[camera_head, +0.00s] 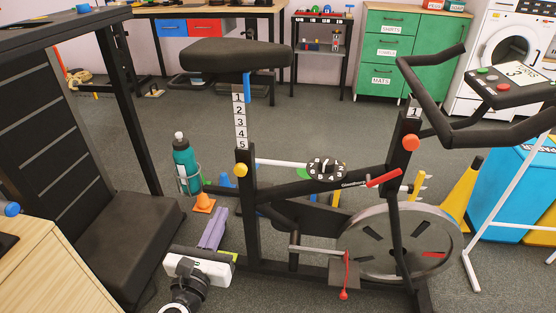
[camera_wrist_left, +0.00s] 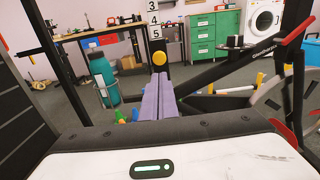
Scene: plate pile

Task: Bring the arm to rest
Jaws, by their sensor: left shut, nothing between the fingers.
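My left gripper (camera_head: 219,214) comes in low, left of the middle in the head view, with a white wrist body and pale purple fingers. The fingers lie side by side, shut, with nothing between them. They also show in the left wrist view (camera_wrist_left: 160,76), pointing at the black post below the yellow knob (camera_wrist_left: 158,57). In the head view the gripper is just left of the foot of the exercise bike's seat post (camera_head: 247,215). I cannot tell whether it touches the bike. My right gripper is not in view.
A teal bottle (camera_head: 184,160) sits in a holder beside the bike, with an orange cone (camera_head: 204,202) near it. A black padded bench (camera_head: 125,235) stands at left. The bike's flywheel (camera_head: 425,240) and handlebar (camera_head: 415,85) are at right. Grey floor is open behind.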

